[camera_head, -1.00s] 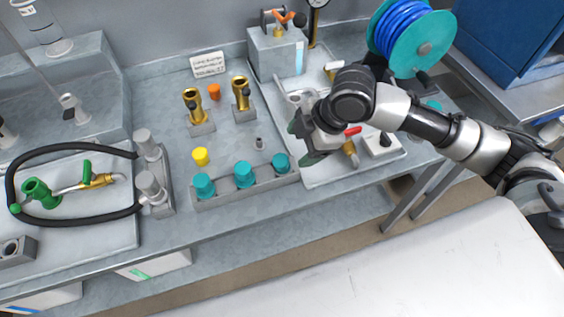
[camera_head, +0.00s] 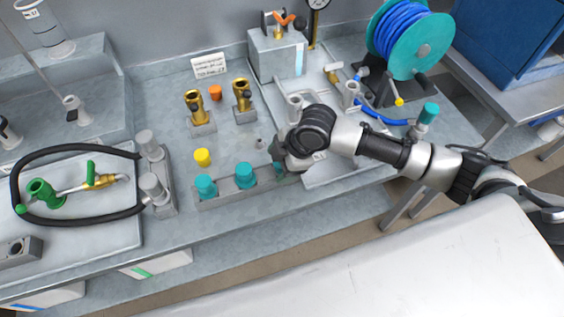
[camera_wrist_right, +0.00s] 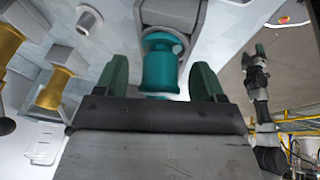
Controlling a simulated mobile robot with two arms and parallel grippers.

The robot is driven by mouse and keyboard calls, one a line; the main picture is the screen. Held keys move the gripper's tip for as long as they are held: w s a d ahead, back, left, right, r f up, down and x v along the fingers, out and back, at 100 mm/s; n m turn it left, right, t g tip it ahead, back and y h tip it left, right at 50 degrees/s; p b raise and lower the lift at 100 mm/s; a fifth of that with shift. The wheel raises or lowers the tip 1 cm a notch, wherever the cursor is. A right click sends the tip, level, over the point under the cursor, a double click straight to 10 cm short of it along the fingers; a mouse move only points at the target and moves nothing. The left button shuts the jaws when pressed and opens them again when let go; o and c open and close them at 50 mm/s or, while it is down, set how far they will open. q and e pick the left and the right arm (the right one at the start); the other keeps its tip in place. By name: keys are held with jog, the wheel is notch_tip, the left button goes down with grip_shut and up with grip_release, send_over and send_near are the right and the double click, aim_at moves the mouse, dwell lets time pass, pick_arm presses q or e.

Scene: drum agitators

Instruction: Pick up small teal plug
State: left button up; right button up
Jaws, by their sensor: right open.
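A row of teal plugs stands in a grey rack (camera_head: 225,196), with two in plain view, the left plug (camera_head: 205,186) and the middle plug (camera_head: 244,174). The small teal plug (camera_head: 277,168) at the rack's right end is mostly hidden by my right gripper (camera_head: 281,158). In the right wrist view, that teal plug (camera_wrist_right: 162,66) stands between the two green fingers of my open right gripper (camera_wrist_right: 162,76), with gaps on both sides. My left arm seems to show at the right of that view, with its gripper (camera_wrist_right: 260,50) too small to read.
A yellow cap (camera_head: 202,157) and a small grey peg (camera_head: 259,143) lie behind the rack. Brass fittings (camera_head: 198,111) stand farther back. A tray (camera_head: 335,170) lies to the right, under my arm. A hose reel (camera_head: 408,40) stands at the back right.

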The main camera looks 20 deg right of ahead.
jog(key=c, duration=1)
jog(key=shift+r, duration=0.15)
notch_tip(320, 180, up, 4)
jog(key=shift+d+r+b, duration=0.1)
jog(key=shift+b, duration=0.4)
jog(key=shift+s+d+r+b, duration=0.35)
jog(key=shift+d+r, duration=0.75)
jog(key=shift+d, duration=0.8)
jog(key=shift+s+d+r+b, duration=0.3)
jog(key=shift+d+r, duration=0.8)
jog(key=shift+d, duration=0.8)
jog(key=shift+s+d+r+b, duration=0.35)
jog(key=shift+d+r, duration=0.75)
jog(key=shift+d, duration=0.8)
